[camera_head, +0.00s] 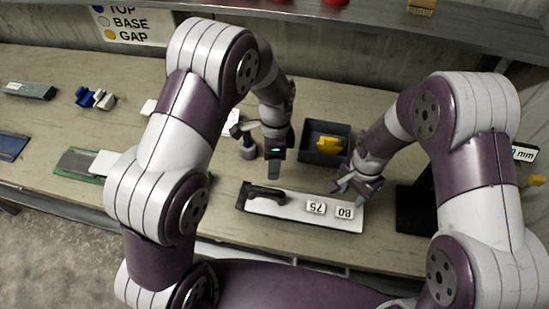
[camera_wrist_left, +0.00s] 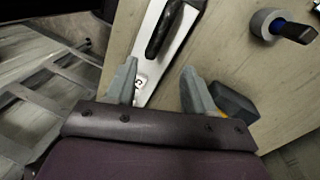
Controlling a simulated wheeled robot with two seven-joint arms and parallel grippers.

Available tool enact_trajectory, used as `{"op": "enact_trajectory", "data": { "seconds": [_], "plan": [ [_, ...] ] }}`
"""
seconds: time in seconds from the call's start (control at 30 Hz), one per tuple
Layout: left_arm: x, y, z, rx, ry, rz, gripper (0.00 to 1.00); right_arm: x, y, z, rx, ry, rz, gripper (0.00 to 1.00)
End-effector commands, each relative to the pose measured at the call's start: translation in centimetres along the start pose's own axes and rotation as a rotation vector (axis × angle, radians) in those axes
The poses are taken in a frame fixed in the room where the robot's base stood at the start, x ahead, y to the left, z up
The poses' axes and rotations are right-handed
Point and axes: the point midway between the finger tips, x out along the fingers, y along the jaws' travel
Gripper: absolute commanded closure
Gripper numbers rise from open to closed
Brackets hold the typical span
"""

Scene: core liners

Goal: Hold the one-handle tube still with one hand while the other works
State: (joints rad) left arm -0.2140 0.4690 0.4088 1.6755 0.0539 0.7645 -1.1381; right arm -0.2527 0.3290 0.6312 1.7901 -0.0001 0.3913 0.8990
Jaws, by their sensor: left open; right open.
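The one-handle tube appears to be the long white piece (camera_head: 290,208) with one black handle (camera_head: 268,194) near its left end, lying flat at the front of the bench. It also shows in the left wrist view (camera_wrist_left: 147,45), with its handle (camera_wrist_left: 164,28) beyond my fingers. My left gripper (camera_head: 272,165) is open and empty, above the bench behind the tube; its spread fingers show in the left wrist view (camera_wrist_left: 160,88). My right gripper (camera_head: 352,185) is open near the tube's right end; whether it touches cannot be told.
White tags marked 75 (camera_head: 316,207) and 80 (camera_head: 345,212) lie on the tube. A dark bin (camera_head: 344,158) with yellow pieces stands behind. A grey round holder (camera_head: 248,151) with something blue is near my left gripper. Blue and white clips (camera_head: 95,98) lie far left.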

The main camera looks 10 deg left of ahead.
Motion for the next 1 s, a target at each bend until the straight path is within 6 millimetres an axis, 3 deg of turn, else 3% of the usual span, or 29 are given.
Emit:
{"op": "enact_trajectory", "data": {
  "seconds": [0.1,0.23,0.7,1.0],
  "plan": [
    [-0.7,-0.1,-0.1,0.185,-0.001,0.013,0.47,0.0,0.0,0.0,0.000,0.000,0.000,0.57],
    [0.1,0.1,0.0,0.262,-0.004,0.023,0.47,0.0,0.0,0.0,0.000,0.000,0.000,0.57],
    [10.1,0.3,0.0,0.263,-0.003,0.020,0.47,0.0,0.0,0.0,-0.001,0.000,0.000,0.57],
    [12.0,0.3,0.0,0.263,-0.002,0.017,0.47,0.0,0.0,0.0,-0.001,0.000,0.000,0.57]
  ]
}}
